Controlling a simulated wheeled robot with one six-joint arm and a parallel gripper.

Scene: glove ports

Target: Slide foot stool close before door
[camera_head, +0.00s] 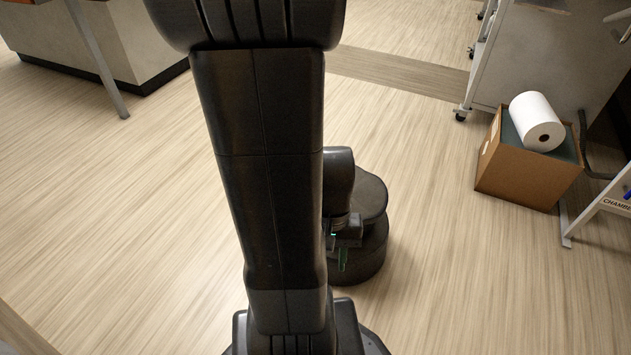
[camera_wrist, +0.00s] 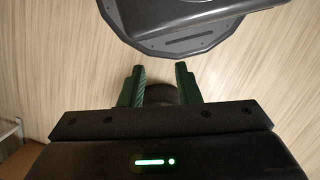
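The foot stool (camera_head: 372,250) appears to be the dark round drum with a narrower top, upright on the floor in the head view. My arm hides its left part. My gripper (camera_head: 343,266) points down at its near left side, green fingers against its dark outline; I cannot tell if they touch it. In the wrist view my gripper (camera_wrist: 160,75) has its fingers apart, with clear space between the tips. A dark curved edge, probably the stool (camera_wrist: 160,93), shows behind them, mostly hidden by the gripper body. I cannot make out a door in either view.
A cardboard box (camera_head: 518,182) with a white paper roll (camera_head: 537,122) stands at right, beside a grey wheeled cabinet (camera_head: 545,62) and a white-legged stand (camera_head: 600,208). A table leg (camera_head: 100,62) and pale counter (camera_head: 150,45) are at upper left. Wooden floor around the stool is clear.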

